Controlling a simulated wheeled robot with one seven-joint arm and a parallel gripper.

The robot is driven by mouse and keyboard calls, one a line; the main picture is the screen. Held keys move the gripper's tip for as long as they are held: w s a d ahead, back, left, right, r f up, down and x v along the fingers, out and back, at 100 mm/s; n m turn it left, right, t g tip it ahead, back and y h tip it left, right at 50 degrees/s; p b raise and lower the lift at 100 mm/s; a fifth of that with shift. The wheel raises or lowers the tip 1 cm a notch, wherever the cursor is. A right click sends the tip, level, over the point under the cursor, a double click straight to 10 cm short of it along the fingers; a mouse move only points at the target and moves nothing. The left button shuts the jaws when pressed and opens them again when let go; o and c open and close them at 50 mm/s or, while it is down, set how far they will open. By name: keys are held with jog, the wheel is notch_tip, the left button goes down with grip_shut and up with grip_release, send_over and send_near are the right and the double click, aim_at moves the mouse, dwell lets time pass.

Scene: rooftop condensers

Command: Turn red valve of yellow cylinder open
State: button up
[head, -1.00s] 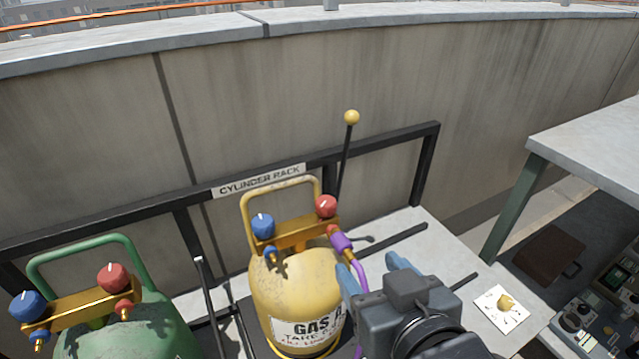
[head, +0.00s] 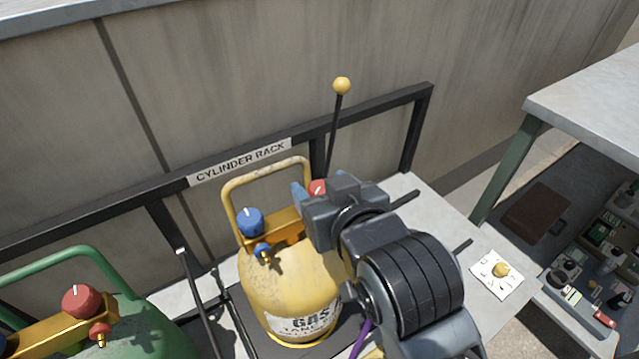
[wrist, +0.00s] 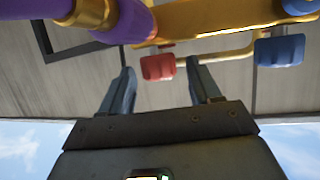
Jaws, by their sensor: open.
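The yellow gas cylinder (head: 270,285) stands in the rack with a brass manifold on top. Its red valve (head: 317,187) is at the right end of the manifold, mostly hidden behind my gripper (head: 305,193) in the head view. In the wrist view the red valve (wrist: 158,67) shows between the open fingers of my gripper (wrist: 162,72), nearer the left one. I cannot tell whether a finger touches it. The blue valve (head: 250,221) is at the manifold's left end; it also shows in the wrist view (wrist: 279,51).
A green cylinder (head: 140,325) with its own red valve (head: 81,301) stands at the lower left. A purple hose fitting (wrist: 125,22) is close to my gripper. A black lever with a yellow knob (head: 341,86) rises behind. A grey table (head: 590,105) is at the right.

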jog(key=shift+w+a+f, duration=0.25)
jog(key=shift+w, duration=0.3)
jog(key=c, duration=1)
